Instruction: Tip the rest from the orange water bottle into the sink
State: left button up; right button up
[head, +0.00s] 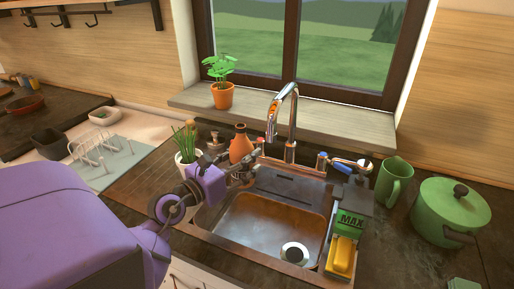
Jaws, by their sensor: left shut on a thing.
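The orange water bottle (241,144) stands out near the back left corner of the sink, close to upright with its narrow top up. My left gripper (248,170) is shut on it, at its lower part; the fingers hide some of the bottle's bottom, so I cannot tell if it touches the counter. The metal sink (265,222) lies in front and to the right, its basin brownish with a round drain. The bottle's contents are not visible. My right gripper is not in view.
A chrome faucet (293,125) arches behind the sink. A potted plant (188,146) stands just left of the gripper. A caddy with a yellow sponge (342,256), a green pitcher (394,181) and a green pot (450,208) stand at right. A dish rack (93,154) stands left.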

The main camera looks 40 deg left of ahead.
pick_arm(q)
jog(key=shift+w+a, duration=0.4)
jog(key=shift+a, duration=0.25)
jog(key=shift+w+a+y, duration=0.1)
jog(key=shift+a+y, duration=0.05)
jog(key=shift+y, duration=0.15)
jog(key=m+b, duration=0.1)
jog(key=m, duration=0.1)
jog(key=f+m+g+b, duration=0.1)
jog(key=m, duration=0.1)
jog(key=s+a+m+b, duration=0.1)
jog(key=m, duration=0.2)
jog(key=shift+f+g+y, duration=0.25)
jog(key=shift+g+y, duration=0.05)
jog(key=shift+a+f+m+g+y+b, duration=0.2)
jog(key=shift+a+m+y+b, duration=0.25)
jog(key=shift+m+b, duration=1.1)
jog(key=shift+a+f+m+g+y+b, duration=0.25)
jog(key=shift+m+y+b, duration=0.55)
jog(key=shift+m, duration=1.3)
jog(key=shift+a+f+m+g+y+b, duration=0.15)
jog(key=shift+a+m+y+b, duration=0.25)
jog(key=shift+m+b, duration=1.25)
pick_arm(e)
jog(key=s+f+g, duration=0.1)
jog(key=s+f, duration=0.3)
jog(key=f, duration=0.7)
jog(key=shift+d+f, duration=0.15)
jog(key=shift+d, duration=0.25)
